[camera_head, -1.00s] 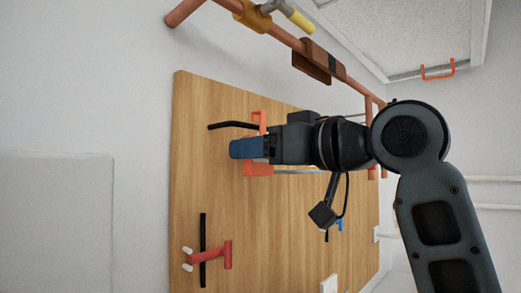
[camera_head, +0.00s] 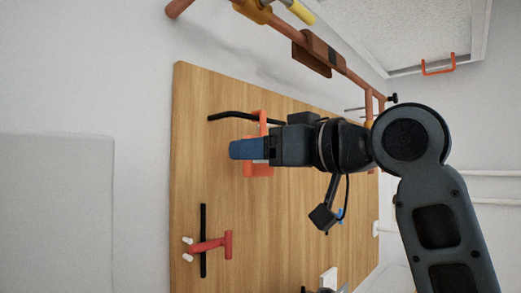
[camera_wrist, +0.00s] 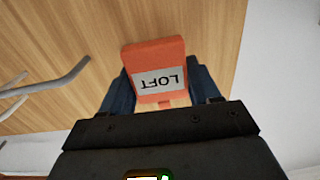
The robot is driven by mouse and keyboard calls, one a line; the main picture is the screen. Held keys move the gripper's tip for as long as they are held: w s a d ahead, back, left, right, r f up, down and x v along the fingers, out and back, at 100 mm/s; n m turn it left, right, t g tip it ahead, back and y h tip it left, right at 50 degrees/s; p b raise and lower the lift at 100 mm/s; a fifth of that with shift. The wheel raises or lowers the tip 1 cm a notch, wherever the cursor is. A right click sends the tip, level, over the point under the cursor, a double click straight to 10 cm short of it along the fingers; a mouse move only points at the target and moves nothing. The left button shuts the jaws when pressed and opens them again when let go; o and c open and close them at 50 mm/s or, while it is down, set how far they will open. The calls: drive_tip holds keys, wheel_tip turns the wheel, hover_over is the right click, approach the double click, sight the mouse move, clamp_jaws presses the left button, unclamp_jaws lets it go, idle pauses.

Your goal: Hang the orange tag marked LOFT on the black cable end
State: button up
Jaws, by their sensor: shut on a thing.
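The orange tag (camera_wrist: 155,52) shows LOFT upside down on a white label in the wrist view. My gripper (camera_wrist: 160,75) is shut on it, with a blue finger on each side. In the head view, my gripper (camera_head: 240,149) is in front of the wooden board, and parts of the orange tag (camera_head: 259,170) show above and below the blue fingers. A curved black cable end (camera_head: 228,116) is just above the gripper there. The tag's upper part overlaps it in the picture; I cannot tell whether they touch.
The wooden board (camera_head: 285,210) bears a straight black bar (camera_head: 203,262) beside a red T-shaped piece (camera_head: 212,245). Copper pipes (camera_head: 360,84) run along the upper right. Grey rods (camera_wrist: 50,82) stick out at the left of the wrist view.

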drive_tip(key=o, duration=1.1)
drive_tip(key=b+v, duration=0.2)
drive_tip(key=v, duration=0.6)
drive_tip(key=shift+w+r, duration=0.1)
